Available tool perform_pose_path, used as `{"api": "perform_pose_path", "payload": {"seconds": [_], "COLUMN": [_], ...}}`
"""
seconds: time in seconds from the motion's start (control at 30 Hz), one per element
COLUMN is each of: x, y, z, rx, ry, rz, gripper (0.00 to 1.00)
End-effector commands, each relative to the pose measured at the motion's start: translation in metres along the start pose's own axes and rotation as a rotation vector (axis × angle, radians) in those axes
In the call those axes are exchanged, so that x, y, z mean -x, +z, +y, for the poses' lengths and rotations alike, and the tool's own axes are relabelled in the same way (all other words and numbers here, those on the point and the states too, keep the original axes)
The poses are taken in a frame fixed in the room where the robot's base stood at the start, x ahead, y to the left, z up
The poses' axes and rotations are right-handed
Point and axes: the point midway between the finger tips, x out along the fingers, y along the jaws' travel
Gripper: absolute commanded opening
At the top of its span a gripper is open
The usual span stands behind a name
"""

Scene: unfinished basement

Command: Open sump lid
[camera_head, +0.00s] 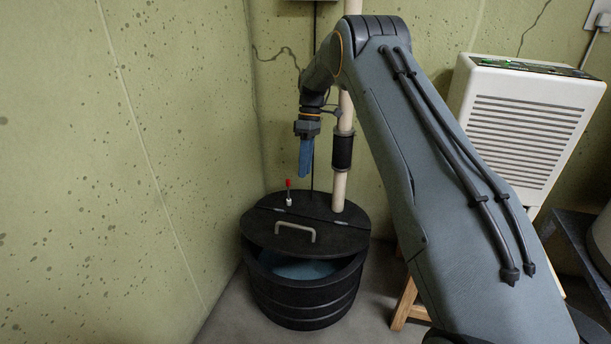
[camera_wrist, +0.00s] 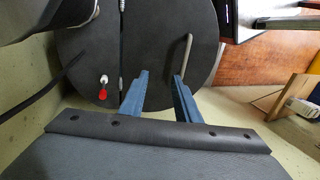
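The sump basin (camera_head: 305,308) is a black ribbed tub in the corner. Its round black lid has a hinge line across it. The front lid half (camera_head: 265,228) stands partly raised, with bluish water (camera_head: 298,267) showing in the gap under its front edge. A pale bar handle (camera_head: 296,228) is on this half; it also shows in the wrist view (camera_wrist: 183,55). My gripper (camera_head: 305,176) hangs above the rear part of the lid, clear of the handle. In the wrist view my gripper's (camera_wrist: 159,75) blue fingers are apart with nothing between them; the handle lies beyond the right fingertip.
A white pipe (camera_head: 339,190) with a black sleeve rises from the rear lid. A red-tipped white fitting (camera_head: 289,193) stands near the hinge. A white louvred unit (camera_head: 525,125) on a wooden stand (camera_head: 405,303) is at right. Concrete walls close off the left and back.

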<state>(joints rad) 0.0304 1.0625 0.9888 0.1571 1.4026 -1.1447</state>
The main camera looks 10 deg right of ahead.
Motion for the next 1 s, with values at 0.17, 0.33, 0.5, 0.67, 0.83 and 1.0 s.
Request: {"api": "perform_pose_path", "payload": {"seconds": [0.17, 0.33, 0.5, 0.67, 0.83, 1.0], "x": [0.029, 0.042, 0.045, 0.044, 0.048, 0.063], "y": [0.000, 0.000, 0.000, 0.000, -0.006, -0.024], "z": [-0.011, -0.016, -0.017, -0.017, -0.028, -0.079], "rx": [0.000, 0.000, 0.000, 0.000, -0.013, -0.080], "ry": [0.001, -0.001, -0.001, -0.001, 0.007, 0.046], "rz": [0.000, -0.001, -0.001, -0.001, -0.005, -0.012], "gripper": [0.29, 0.29, 0.29, 0.29, 0.29, 0.29]}}
